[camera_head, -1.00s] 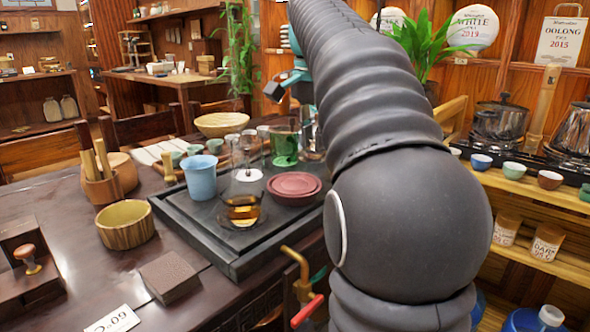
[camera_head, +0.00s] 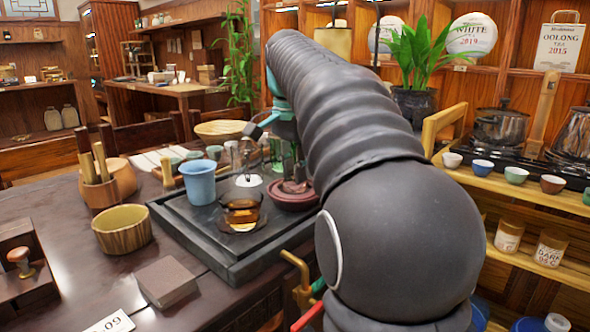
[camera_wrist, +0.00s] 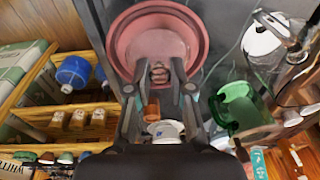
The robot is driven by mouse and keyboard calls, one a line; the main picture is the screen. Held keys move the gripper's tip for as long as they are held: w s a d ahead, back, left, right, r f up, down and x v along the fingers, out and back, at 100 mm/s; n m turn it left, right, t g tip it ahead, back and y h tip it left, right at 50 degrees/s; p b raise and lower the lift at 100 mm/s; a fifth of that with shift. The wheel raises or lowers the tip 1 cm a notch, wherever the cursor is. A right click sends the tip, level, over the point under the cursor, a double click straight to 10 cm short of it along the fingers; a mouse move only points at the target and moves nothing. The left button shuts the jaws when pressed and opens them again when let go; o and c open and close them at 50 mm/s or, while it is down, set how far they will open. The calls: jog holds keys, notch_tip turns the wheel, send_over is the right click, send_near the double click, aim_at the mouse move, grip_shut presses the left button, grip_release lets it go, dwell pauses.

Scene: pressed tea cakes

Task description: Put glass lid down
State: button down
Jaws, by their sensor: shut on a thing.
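My gripper (camera_wrist: 158,88) is shut at the middle of the wrist view. A small brownish knob (camera_wrist: 158,73) shows between its fingertips; I take it as the glass lid's handle. The lid's clear body is hard to make out against the reddish round clay dish (camera_wrist: 126,42) behind it. In the head view the dish (camera_head: 292,202) sits on the dark tea tray (camera_head: 190,222), with my wrist low above it. My arm hides part of that area, and I cannot tell whether the lid touches the dish.
A glass pitcher of amber tea (camera_head: 241,208) and a blue cup (camera_head: 199,182) stand left of the dish. A green glass cup (camera_wrist: 240,106) is close at the right in the wrist view. A wooden bowl (camera_head: 122,229) and a brown box (camera_head: 166,281) stand left of the tray.

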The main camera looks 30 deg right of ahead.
aim_at(292, 184)
jog(key=shift+f, duration=0.2)
jog(key=c, duration=1)
grip_release()
jog(key=shift+c, duration=0.2)
jog(key=shift+r, duration=0.1)
notch_tip(292, 184, up, 12)
jog(key=s+a+p, duration=0.1)
jog(key=p, duration=0.3)
jog(key=shift+s, duration=0.1)
